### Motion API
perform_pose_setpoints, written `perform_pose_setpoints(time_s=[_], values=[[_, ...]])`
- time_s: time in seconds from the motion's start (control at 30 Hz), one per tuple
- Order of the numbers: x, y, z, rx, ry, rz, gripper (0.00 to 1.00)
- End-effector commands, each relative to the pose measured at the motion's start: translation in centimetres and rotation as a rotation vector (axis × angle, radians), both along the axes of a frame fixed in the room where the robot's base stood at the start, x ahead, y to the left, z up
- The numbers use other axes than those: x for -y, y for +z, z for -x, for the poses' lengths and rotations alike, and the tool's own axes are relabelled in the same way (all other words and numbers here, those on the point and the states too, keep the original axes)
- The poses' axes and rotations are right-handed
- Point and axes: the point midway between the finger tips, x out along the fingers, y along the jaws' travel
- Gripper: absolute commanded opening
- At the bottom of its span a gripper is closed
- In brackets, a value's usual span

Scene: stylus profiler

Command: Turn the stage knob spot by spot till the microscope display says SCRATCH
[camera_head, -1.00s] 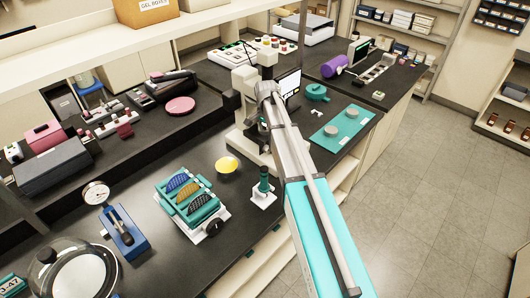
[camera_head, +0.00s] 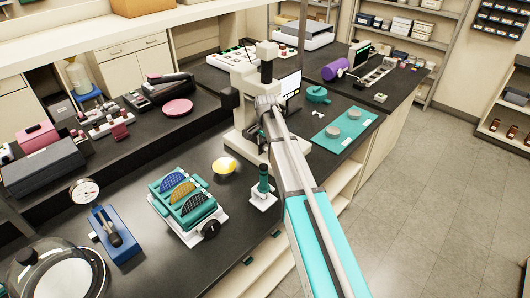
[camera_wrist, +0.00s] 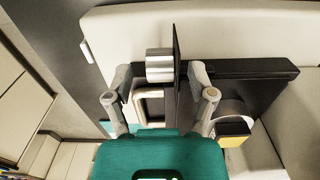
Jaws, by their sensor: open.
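The white microscope (camera_head: 243,100) stands on the black bench in the head view. Its display (camera_head: 290,84) shows behind it, partly covered by my arm, with text too small to read. In the wrist view my gripper (camera_wrist: 160,97) is open, its two grey fingers spread apart. A silver cylinder (camera_wrist: 159,67), which looks like the stage knob, sits between the finger lines and a little above the tips in the picture. Neither finger visibly touches it. A thin dark plate (camera_wrist: 177,60) stands at its right. My fingers are hidden in the head view.
A teal mat (camera_head: 343,128) lies right of the microscope. The floor at right is clear. A dark bar (camera_wrist: 250,68) extends right in the wrist view.

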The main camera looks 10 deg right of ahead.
Motion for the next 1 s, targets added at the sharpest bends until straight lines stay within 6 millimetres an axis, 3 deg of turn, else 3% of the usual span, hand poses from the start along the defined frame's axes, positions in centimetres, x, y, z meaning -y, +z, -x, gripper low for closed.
perform_pose_setpoints(time_s=[0.23,0.7,1.0], values=[[0.0,-1.5,0.0,0.000,0.001,0.000,0.71],[-0.1,-1.7,0.0,0.000,0.001,0.000,0.71],[-0.1,-1.7,0.0,0.000,0.002,0.000,0.16]])
